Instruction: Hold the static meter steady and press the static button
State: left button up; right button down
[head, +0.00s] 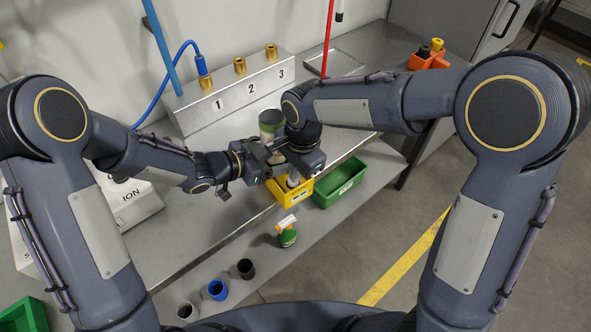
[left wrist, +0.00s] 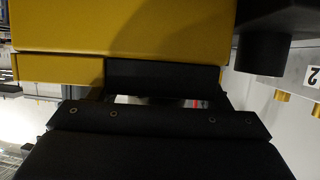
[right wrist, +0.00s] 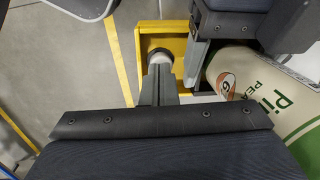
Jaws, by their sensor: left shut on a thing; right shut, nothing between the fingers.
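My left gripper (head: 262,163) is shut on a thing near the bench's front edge. In the left wrist view, a plain yellow body with a black part, apparently the static meter (left wrist: 130,28), fills the top at the fingers. My right gripper (head: 303,165) is close beside the left one, shut and empty.
A numbered block (head: 235,92) stands behind.

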pick_arm(q)
jog(key=shift+c, duration=0.2)
pick_arm(e)
jog(key=shift+f, duration=0.95)
pick_arm(q)
jog(key=shift+o, duration=0.2)
pick_arm(e)
notch_tip(320, 180, up, 14)
jog(key=d, duration=0.1)
jog(key=shift+s, duration=0.3)
jog(key=shift+d+r, duration=0.1)
pick_arm(q)
jog(key=o, duration=1.3)
